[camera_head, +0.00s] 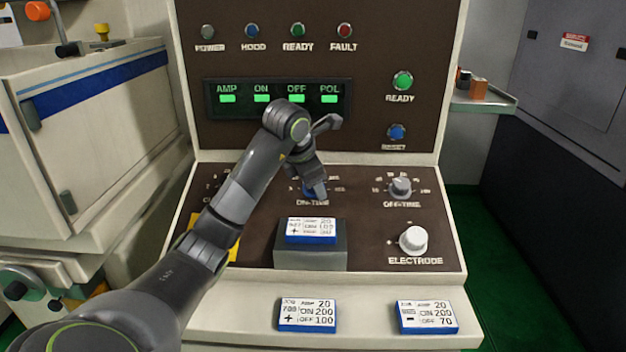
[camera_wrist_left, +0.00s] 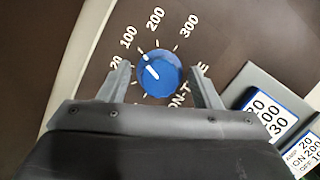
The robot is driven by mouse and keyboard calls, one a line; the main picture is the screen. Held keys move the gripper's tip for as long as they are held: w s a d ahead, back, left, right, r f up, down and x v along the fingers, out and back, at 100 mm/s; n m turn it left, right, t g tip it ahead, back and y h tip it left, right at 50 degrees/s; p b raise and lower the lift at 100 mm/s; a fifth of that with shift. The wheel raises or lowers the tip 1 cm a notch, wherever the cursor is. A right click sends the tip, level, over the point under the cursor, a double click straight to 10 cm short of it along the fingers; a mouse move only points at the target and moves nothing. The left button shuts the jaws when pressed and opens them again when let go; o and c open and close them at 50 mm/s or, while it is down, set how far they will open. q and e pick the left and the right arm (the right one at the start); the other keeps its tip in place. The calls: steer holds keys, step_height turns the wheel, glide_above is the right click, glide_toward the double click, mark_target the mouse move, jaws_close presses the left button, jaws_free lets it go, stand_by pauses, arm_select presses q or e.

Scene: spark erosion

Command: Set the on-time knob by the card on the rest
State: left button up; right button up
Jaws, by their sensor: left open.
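The blue on-time knob (camera_wrist_left: 160,75) sits on the dark panel in the left wrist view. Its white mark points up-left, towards the 100 label. In the head view the knob (camera_head: 308,190) is partly hidden by my left gripper (camera_head: 318,188). In the wrist view the open fingers (camera_wrist_left: 158,80) stand on either side of the knob, with gaps showing. The card (camera_head: 312,230) lies on the dark rest (camera_head: 312,258) below the knob. Its lines show AMP 20, an ON value that looks like 100, and OFF 30. My right gripper is out of view.
Two more cards, one reading ON 200, OFF 100 (camera_head: 307,314) and one reading ON 200, OFF 70 (camera_head: 427,316), lie on the front ledge. The off-time knob (camera_head: 400,187) and white electrode knob (camera_head: 413,239) are to the right. My left arm covers the panel's left part.

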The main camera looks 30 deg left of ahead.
arm_select(q)
steer(key=shift+s+r, duration=0.1)
steer(key=shift+r, duration=0.25)
steer(key=v, duration=0.3)
steer(key=shift+r+p, duration=0.1)
steer(key=shift+p, duration=0.2)
steer(key=p+v, duration=1.2)
steer(key=v, duration=0.1)
steer(key=shift+s+p, duration=0.25)
steer(key=shift+p, duration=0.15)
